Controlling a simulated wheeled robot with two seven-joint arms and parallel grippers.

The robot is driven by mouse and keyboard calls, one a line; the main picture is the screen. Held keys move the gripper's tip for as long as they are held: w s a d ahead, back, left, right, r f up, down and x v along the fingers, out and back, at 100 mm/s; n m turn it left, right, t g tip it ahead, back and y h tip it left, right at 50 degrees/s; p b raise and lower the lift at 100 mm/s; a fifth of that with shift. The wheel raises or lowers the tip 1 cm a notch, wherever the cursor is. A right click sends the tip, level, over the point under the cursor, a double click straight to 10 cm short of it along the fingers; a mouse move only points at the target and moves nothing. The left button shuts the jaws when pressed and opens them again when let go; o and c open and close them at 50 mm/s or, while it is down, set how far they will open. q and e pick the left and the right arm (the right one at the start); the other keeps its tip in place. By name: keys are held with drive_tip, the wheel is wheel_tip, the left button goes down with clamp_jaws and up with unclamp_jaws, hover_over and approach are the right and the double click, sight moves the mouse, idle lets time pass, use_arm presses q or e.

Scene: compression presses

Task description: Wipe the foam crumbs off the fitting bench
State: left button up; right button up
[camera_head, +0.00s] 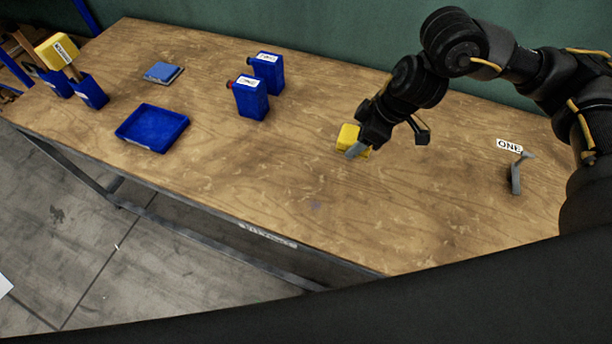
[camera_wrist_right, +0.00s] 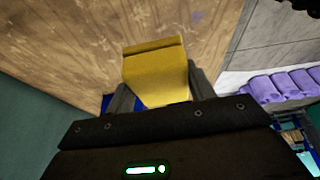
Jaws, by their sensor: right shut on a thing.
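The fitting bench (camera_head: 230,165) is a long wooden table with scratches and pale flecks across its top. A small faint purple patch (camera_head: 315,205) lies near its front edge; the patch also shows in the right wrist view (camera_wrist_right: 197,17). Whether the pale flecks are crumbs or wood marks I cannot tell. My right gripper (camera_head: 358,146) is shut on a yellow block (camera_head: 349,136), which sits between its fingers in the right wrist view (camera_wrist_right: 157,72). The block is over the middle-right of the bench; whether it touches the top I cannot tell. My left gripper is not in view.
Two blue bottles (camera_head: 250,98) stand left of my right gripper. A blue tray (camera_head: 178,133), a flat blue pad (camera_head: 163,71) and blue containers (camera_head: 93,92) are farther left. A grey hooked piece (camera_head: 516,178) stands at right. The front middle is mostly clear.

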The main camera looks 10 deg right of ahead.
drive_tip(key=s+a+f+n+g+p, duration=0.1)
drive_tip(key=s+a+f+n+p, duration=0.3)
drive_tip(key=a+f+p, duration=0.5)
drive_tip(key=a+p, duration=0.1)
drive_tip(key=a, duration=0.2)
drive_tip(key=shift+s+a+g+p, duration=0.15)
drive_tip(key=shift+a+g+p, duration=0.1)
drive_tip(key=shift+g+p, duration=0.05)
drive_tip(key=shift+f+y, duration=0.2)
drive_tip(key=shift+y, duration=0.1)
